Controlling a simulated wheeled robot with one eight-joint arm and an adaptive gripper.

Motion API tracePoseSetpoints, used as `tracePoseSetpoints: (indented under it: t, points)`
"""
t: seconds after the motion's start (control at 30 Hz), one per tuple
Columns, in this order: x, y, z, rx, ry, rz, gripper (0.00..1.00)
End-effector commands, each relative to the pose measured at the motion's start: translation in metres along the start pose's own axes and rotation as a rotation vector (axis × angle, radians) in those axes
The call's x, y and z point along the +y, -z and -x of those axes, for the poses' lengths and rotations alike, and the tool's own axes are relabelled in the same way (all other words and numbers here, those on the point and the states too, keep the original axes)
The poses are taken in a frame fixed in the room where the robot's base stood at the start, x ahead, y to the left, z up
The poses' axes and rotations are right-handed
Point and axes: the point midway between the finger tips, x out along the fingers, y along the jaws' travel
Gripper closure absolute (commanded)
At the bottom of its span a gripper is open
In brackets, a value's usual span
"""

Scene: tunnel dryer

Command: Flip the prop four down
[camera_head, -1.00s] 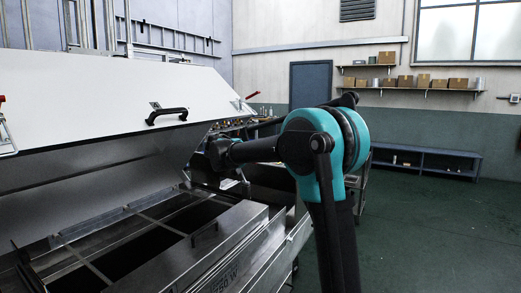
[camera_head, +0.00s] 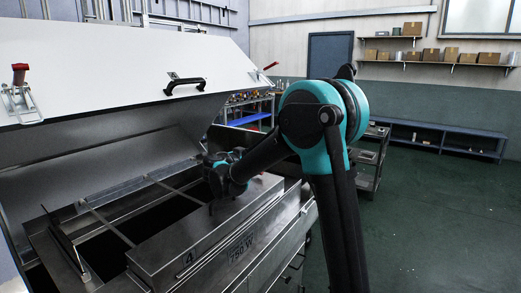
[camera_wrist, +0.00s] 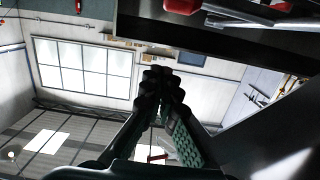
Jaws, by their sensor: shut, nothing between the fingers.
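The machine's front panel (camera_head: 205,240) carries a printed "4" and "750 W". A thin metal bar (camera_head: 68,250) stands tilted at the left of the open well; I cannot tell whether it is prop four. The white lid (camera_head: 110,70) with a black handle (camera_head: 186,86) is raised. My gripper (camera_head: 213,190) is above the machine's top near the panel, dark and partly hidden by my own wrist. In the wrist view my gripper (camera_wrist: 165,78) has its fingers together with nothing between them.
Red-handled clamps sit on the lid's left (camera_head: 20,76) and right (camera_head: 268,67). A red part (camera_wrist: 182,6) and a dark panel edge are close at the top of the wrist view. A cart (camera_head: 370,155) stands behind my arm. The green floor at right is clear.

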Motion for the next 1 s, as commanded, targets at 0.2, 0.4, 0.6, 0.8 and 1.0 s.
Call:
tracePoseSetpoints:
  t: [0.2,0.4,0.6,0.8,1.0]
  points:
    - [0.000,-0.006,0.002,-0.001,0.000,0.000,1.00]
    - [0.000,-0.006,0.002,-0.001,0.000,0.000,1.00]
    - [0.000,-0.006,0.002,-0.001,0.000,0.000,1.00]
    - [0.000,0.003,0.003,-0.001,0.000,0.000,1.00]
    - [-0.001,0.038,0.007,-0.001,0.000,0.000,1.00]
